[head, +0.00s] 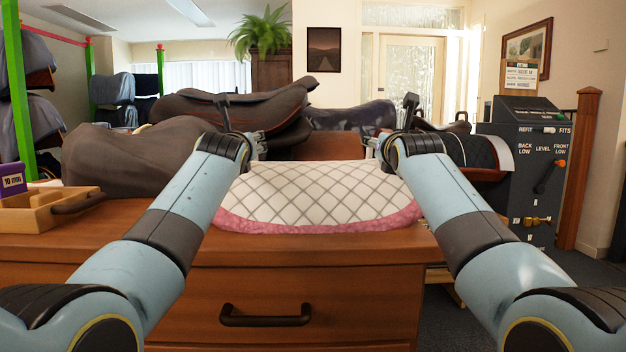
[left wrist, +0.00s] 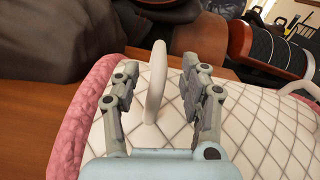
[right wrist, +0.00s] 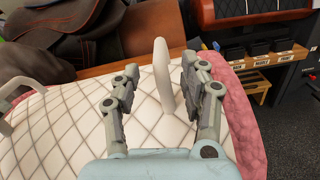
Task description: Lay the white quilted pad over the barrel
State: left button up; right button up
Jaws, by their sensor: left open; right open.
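The white quilted pad (head: 315,190) lies on the wooden counter, with a pink fleecy border along its near edge. It also fills much of the left wrist view (left wrist: 255,125) and right wrist view (right wrist: 65,125). My left gripper (head: 259,147) is open over its left part, with a cream upright loop (left wrist: 155,88) between its fingers. My right gripper (head: 372,147) is open over its right part, with another cream loop (right wrist: 163,78) between its fingers. A dark quilted rounded form (head: 482,151) at right may be the barrel; I cannot tell for sure.
A brown saddle (head: 235,108) and a dark draped bulk (head: 125,155) stand behind and left of the pad. A wooden tray (head: 55,207) sits at far left. A dark control panel (head: 532,165) with levers and a wooden post (head: 585,165) stand at right.

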pick_arm(q)
jog(key=w, duration=0.5)
jog(key=shift+w+a, duration=0.2)
jog(key=shift+w, duration=0.1)
pick_arm(e)
jog(key=w, duration=0.5)
jog(key=shift+w, duration=0.3)
pick_arm(q)
jog(key=shift+w, duration=0.55)
pick_arm(e)
jog(key=shift+w+a, duration=0.15)
jog(key=shift+w, duration=0.4)
pick_arm(q)
grip_shut()
pick_arm(e)
grip_shut()
